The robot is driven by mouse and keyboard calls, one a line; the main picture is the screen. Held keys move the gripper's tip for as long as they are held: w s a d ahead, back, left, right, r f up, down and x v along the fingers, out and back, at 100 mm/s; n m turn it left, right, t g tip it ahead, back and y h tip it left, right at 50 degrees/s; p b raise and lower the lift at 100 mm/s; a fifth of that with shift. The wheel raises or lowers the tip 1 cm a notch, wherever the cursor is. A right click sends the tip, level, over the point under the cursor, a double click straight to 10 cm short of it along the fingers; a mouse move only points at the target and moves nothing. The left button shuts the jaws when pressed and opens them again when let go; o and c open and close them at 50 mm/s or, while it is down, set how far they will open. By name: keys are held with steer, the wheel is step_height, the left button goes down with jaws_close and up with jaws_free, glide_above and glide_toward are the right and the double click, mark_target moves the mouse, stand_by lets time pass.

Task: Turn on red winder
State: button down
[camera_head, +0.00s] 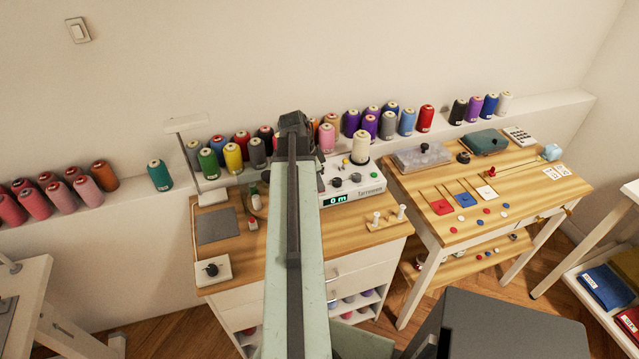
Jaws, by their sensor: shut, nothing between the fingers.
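A white winding machine (352,186) with a lit green display reading "0 m" stands on the wooden top of the middle cabinet. A small red-and-white piece (252,223) stands left of my arm; I cannot tell which thing is the red winder. My arm crosses the cabinet and hides part of the machine's left side. The dark end of my arm with my gripper (297,124) is beside the machine, at its upper left; the fingertips are not clear.
A white box with a black knob (211,269) sits at the cabinet's front left corner, near a lamp (186,124). Small white spools (388,216) stand at the front right. A button table (440,221) is to the right. Thread cones line the wall ledge.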

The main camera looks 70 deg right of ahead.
steer(key=shift+w+d, duration=0.45)
steer(key=shift+d, duration=0.1)
steer(key=shift+r, duration=0.15)
steer(key=p+v, duration=1.3)
steer(key=shift+s+d+r+p, duration=0.3)
steer(key=shift+d+r+p, duration=0.1)
steer(key=shift+r, duration=0.1)
steer(key=shift+a, duration=0.1)
